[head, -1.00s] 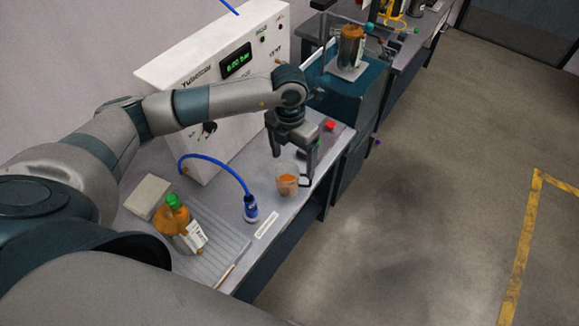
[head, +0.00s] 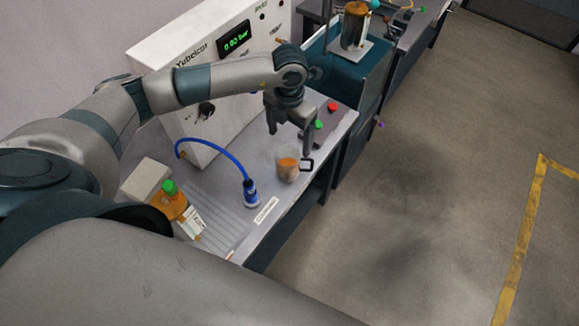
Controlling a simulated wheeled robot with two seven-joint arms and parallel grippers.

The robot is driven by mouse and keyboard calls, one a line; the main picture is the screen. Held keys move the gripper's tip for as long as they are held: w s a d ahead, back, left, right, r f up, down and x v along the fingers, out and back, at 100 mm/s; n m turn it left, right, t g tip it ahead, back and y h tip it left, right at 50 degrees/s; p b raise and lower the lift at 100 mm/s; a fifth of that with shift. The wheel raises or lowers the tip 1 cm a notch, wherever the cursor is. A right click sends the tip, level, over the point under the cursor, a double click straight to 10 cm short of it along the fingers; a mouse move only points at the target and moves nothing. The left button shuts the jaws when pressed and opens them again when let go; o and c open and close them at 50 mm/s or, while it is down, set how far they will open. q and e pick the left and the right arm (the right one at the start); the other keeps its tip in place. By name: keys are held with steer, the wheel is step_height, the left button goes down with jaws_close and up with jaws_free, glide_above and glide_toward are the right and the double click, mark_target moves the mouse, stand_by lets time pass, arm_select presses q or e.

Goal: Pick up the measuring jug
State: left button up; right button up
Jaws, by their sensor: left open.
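The measuring jug (head: 288,170) is a small clear cup with orange-brown contents and a dark handle on its right side. It stands upright near the front edge of the grey bench in the head view. My left gripper (head: 290,143) points down with its two fingers apart and nothing between them. It is just above and behind the jug, with the right fingertip close to the handle; I cannot tell whether they touch. My right gripper is not in view.
A blue hose ends at a blue fitting (head: 250,193) left of the jug. An orange bottle with a green cap (head: 175,205) and a pale block (head: 146,180) stand farther left. A white pressure panel (head: 215,65) is behind; red (head: 332,107) and green buttons are at right.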

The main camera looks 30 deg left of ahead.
arm_select(q)
steer(key=b, duration=0.4)
glide_toward(288, 162)
steer(key=s+d, duration=0.2)
steer(key=s, duration=0.1)
steer(key=shift+s, duration=0.1)
steer(key=shift+a+f+b, duration=0.15)
steer(key=shift+f+b, duration=1.3)
steer(key=shift+f, duration=1.25)
steer(key=shift+r, duration=0.1)
steer(key=c, duration=1.1)
steer(key=shift+c, duration=0.2)
steer(key=shift+w+r, duration=0.1)
steer(key=shift+w, duration=0.1)
